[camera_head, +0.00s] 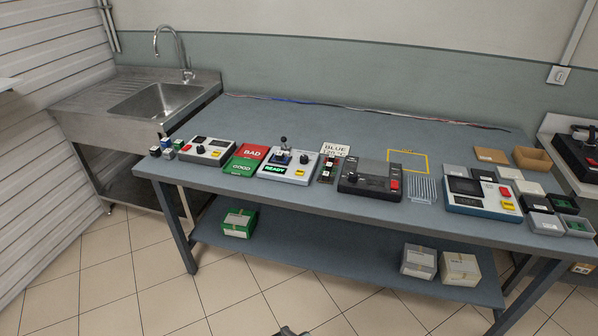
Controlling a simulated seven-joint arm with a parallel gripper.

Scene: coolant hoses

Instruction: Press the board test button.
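Several devices with buttons stand on the blue-grey workbench (300,120); the labels are too small to tell which button is the board test one. A white box with a green READY display (272,169) has a black clamp-like lever (284,152) and a yellow button (299,172). A dark device (366,178) has a red button (394,184). At right, a device with a dark screen (468,187) has red and yellow buttons. A dark part, probably my gripper (290,331), barely shows at the bottom edge, far from the bench.
Red BAD and green GOOD trays (247,159) lie between the white boxes. A BLUE 120 °C sign (336,149), a yellow outline (407,160) and small trays (541,222) share the bench. Boxes stand on the lower shelf (330,262). A sink (165,100) is at left. The tiled floor in front is clear.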

